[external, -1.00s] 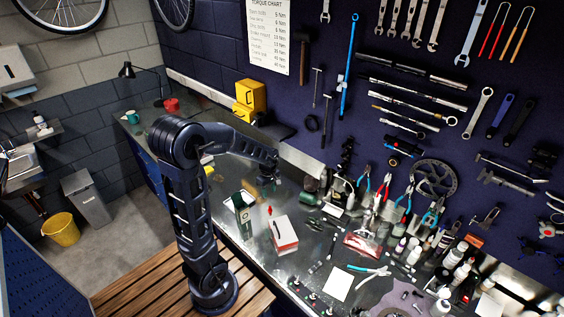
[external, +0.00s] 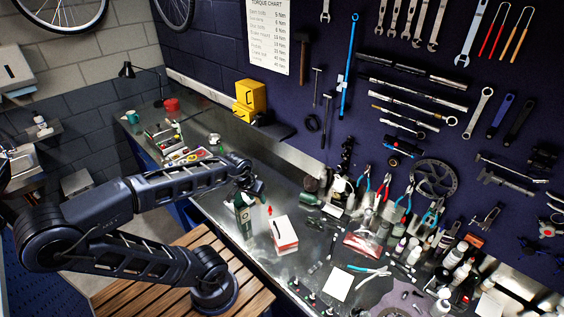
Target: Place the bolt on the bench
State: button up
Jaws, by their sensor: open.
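My gripper (external: 252,188) is at the end of my stretched-out arm, low over the bench (external: 290,187) and close to the top of the green and white carton (external: 243,212). Its fingers are small and dark here, and nothing can be made out between them. I cannot make out the bolt in this view; it may be too small or hidden.
A red and white box (external: 283,234) stands right of the carton. An open tray of small parts (external: 190,156) lies left of my gripper. Bottles and pliers crowd the bench at right. Bare bench shows behind my gripper. A slatted wooden surface (external: 255,295) is under my base.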

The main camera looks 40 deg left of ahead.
jog(key=s+m, duration=0.1)
jog(key=s+d+m, duration=0.1)
jog(key=s+r+m, duration=0.1)
jog(key=s, duration=0.1)
jog(key=shift+d+t, duration=0.2)
jog(key=shift+t, duration=0.2)
